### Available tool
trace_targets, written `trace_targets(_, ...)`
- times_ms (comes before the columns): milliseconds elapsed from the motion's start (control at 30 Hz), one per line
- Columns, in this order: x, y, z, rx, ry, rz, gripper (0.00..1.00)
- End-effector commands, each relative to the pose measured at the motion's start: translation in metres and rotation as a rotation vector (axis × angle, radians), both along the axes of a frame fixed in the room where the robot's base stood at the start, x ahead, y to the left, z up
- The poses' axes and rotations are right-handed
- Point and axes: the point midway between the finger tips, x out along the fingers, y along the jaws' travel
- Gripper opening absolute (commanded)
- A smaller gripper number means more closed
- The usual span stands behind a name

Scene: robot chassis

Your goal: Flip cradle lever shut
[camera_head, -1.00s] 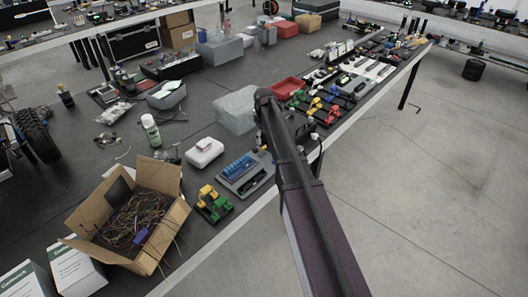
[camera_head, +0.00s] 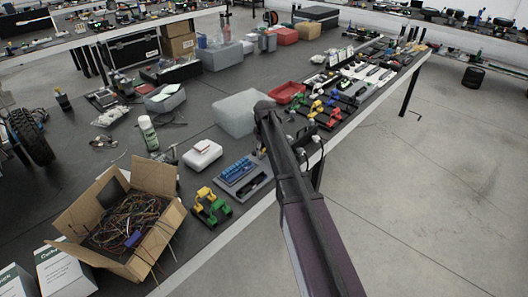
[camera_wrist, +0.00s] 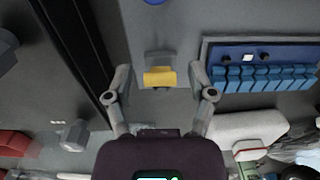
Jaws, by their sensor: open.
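In the wrist view, a small yellow tab (camera_wrist: 160,77) sits on a grey bracket (camera_wrist: 158,58) fixed to a grey surface; it looks like the cradle lever, but I cannot tell for sure. My gripper (camera_wrist: 160,72) is open, with one finger on each side of the tab. No contact is visible. I cannot tell the gap in depth. In the head view, my arm reaches over the table edge and hides the tab and the gripper.
A tray of blue pieces (camera_wrist: 262,75) lies right of my gripper; it also shows in the head view (camera_head: 243,178). A yellow and green object (camera_head: 209,207) and an open cardboard box (camera_head: 122,222) stand nearer.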

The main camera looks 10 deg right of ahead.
Motion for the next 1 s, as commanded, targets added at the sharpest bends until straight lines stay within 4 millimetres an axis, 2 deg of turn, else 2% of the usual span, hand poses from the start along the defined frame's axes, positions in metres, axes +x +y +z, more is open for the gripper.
trace_targets(200,-0.0001,0.0001,0.0002,0.0,0.0,0.0,0.71)
trace_targets(233,-0.0001,0.0001,0.0002,0.0,0.0,0.0,0.68)
trace_targets(467,0.0,0.0002,0.0001,0.0,0.0,0.0,0.0)
trace_targets(1000,-0.005,-0.0021,-0.0036,0.047,-0.063,-0.001,0.0)
